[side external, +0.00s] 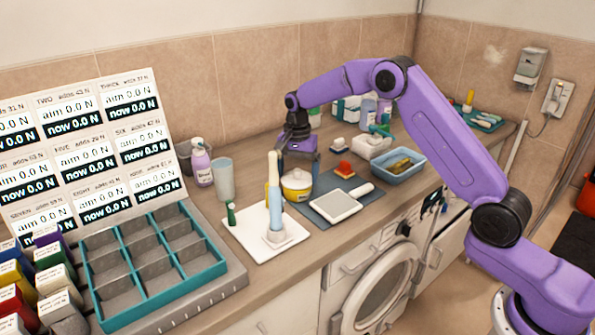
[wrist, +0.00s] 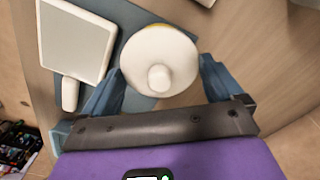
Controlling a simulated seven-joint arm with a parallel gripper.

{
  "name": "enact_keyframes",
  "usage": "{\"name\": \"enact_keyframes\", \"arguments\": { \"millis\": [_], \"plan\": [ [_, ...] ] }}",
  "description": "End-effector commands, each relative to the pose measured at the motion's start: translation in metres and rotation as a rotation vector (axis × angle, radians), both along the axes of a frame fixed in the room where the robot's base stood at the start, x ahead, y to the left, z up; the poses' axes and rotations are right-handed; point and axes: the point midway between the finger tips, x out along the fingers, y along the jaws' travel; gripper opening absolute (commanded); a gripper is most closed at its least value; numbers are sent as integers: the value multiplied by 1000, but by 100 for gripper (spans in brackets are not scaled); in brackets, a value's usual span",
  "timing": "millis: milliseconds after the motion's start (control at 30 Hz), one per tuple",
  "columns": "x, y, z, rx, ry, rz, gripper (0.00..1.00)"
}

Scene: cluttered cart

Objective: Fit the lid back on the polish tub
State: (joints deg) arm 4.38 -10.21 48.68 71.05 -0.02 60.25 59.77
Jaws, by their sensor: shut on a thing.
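The white round lid (wrist: 158,60) with a knob is between my gripper's fingers in the wrist view. My gripper (side external: 299,165) points down over the tub and is shut on the lid. In the side view the lid (side external: 297,178) is at the tub's top, roughly level. I cannot tell whether it is fully seated. In the wrist view a thin yellow edge of the tub (wrist: 157,26) shows past the lid's far side; the lid hides the rest.
A white-and-grey hand mirror (side external: 341,203) lies on the slate mat (side external: 374,200). A white board (side external: 246,240) with a tall blue-and-white holder (side external: 275,215) stands close to the tub's left. A blue tray (side external: 398,178) is to the right. A grey cup (side external: 223,178) stands behind left.

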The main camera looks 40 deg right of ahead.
Motion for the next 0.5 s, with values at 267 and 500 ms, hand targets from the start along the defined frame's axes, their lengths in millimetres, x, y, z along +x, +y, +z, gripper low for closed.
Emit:
{"name": "enact_keyframes", "arguments": {
  "millis": [267,500],
  "plan": [
    [0,0,-3,0,0,0,65],
    [0,0,-3,0,0,0,100]
  ]
}}
